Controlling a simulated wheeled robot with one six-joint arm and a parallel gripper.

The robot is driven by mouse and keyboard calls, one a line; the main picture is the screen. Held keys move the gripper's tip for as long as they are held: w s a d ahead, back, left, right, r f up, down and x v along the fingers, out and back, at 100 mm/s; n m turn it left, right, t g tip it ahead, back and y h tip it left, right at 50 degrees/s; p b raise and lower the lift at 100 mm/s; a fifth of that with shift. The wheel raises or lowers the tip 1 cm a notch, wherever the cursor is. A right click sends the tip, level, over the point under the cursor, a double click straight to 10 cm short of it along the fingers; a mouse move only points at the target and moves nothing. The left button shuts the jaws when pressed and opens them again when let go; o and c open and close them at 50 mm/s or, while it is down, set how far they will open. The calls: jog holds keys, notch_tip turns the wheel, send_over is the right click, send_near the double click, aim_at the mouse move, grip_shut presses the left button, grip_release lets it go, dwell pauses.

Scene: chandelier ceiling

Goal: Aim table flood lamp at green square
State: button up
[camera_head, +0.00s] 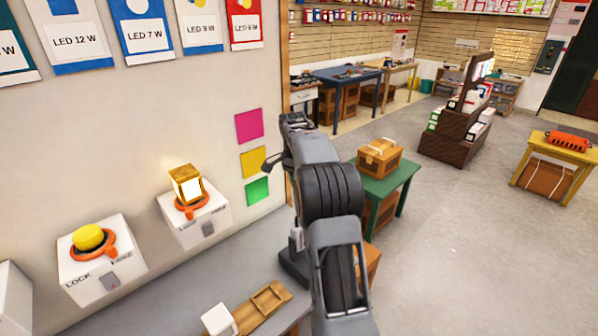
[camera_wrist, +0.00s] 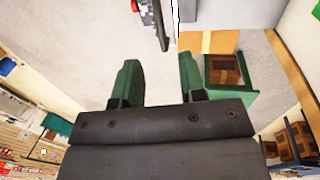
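A small gold box-shaped lamp (camera_head: 187,185) with a lit face stands on an orange base on a white box (camera_head: 200,222), left of centre in the head view. Its bright face is turned toward the camera side. The green square (camera_head: 258,191) is on the wall to the right of the lamp, below a yellow square (camera_head: 253,162) and a magenta square (camera_head: 249,125). My gripper (camera_head: 284,142) is up in front of the wall's right end, right of the lamp and apart from it. In the wrist view its green fingers (camera_wrist: 157,68) are spread with nothing between them. The lamp is not clearly visible there.
A white box with a yellow dome (camera_head: 88,237) stands left of the lamp. A white block (camera_head: 218,319) and a wooden piece (camera_head: 262,306) lie on the grey counter in front. A green table (camera_head: 396,182) with a cardboard box (camera_head: 379,157) stands beyond my arm. Open floor lies right.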

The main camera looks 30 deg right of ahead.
jog(key=shift+w+a+r, duration=0.1)
jog(key=shift+w+r, duration=0.1)
jog(key=shift+r, duration=0.95)
jog(key=shift+w+r, duration=0.2)
jog(key=shift+r, duration=0.95)
jog(key=shift+c, duration=0.2)
